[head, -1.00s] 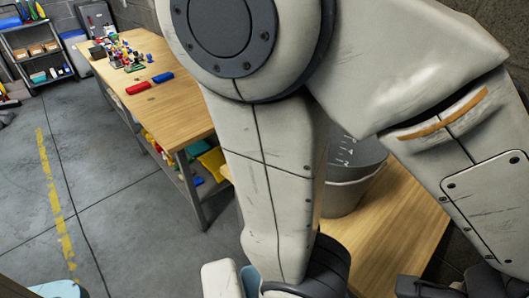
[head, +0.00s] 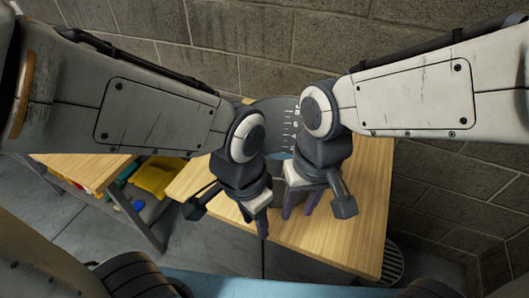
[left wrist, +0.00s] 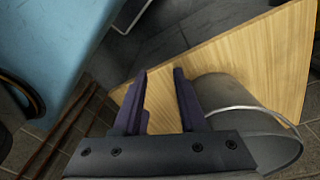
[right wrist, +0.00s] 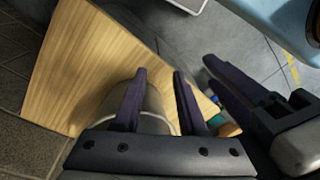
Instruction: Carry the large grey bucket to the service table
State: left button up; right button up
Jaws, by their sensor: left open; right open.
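The large grey bucket (head: 272,112) stands on a light wooden table (head: 350,225) against the block wall. White scale marks and a patch of blue show inside it; my arms hide much of it. My left gripper (head: 255,222) is open and empty at the bucket's near left. My right gripper (head: 300,205) is open and empty just in front of the bucket. In the left wrist view the bucket (left wrist: 268,148) with its wire handle lies right of the fingers. In the right wrist view the bucket (right wrist: 152,102) shows behind and between the fingers. I cannot tell whether either gripper touches it.
Another wooden bench (head: 85,168) stands at the left, with a yellow item (head: 155,177) and other coloured things on its lower shelf. The block wall (head: 440,180) closes off the back and right. A round floor grate (head: 393,262) lies right of the table. Floor shows between bench and table.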

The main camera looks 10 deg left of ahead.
pick_arm(q)
jog(key=w+a+r+m+p, duration=0.3)
jog(key=w+r+p, duration=0.3)
jog(key=w, duration=0.4)
pick_arm(e)
jog(key=w+d+r+m+p, duration=0.1)
jog(key=w+r+m, duration=0.3)
jog(key=w, duration=0.5)
jog(key=w+d+r+m, duration=0.1)
jog(key=w+r+m, duration=0.2)
jog(key=w+m, duration=0.55)
pick_arm(q)
jog(key=w+d+f+m+p, duration=0.1)
jog(key=w+f+m+p, duration=0.2)
jog(key=w+m, duration=0.5)
jog(key=shift+d+f+m+t+p, duration=0.3)
jog(key=shift+m+p, duration=0.35)
jog(key=shift+m, duration=1.65)
pick_arm(e)
jog(key=w+d+f+m, duration=0.1)
jog(key=w+f+m, duration=0.2)
jog(key=w+m, duration=0.4)
jog(key=w+d+f+m+g, duration=0.1)
jog(key=w+f+m, duration=0.2)
jog(key=w+m, duration=0.5)
jog(key=shift+w, duration=2.3)
pick_arm(q)
jog(key=shift+a, duration=0.1)
pick_arm(e)
jog(key=shift+m, duration=0.25)
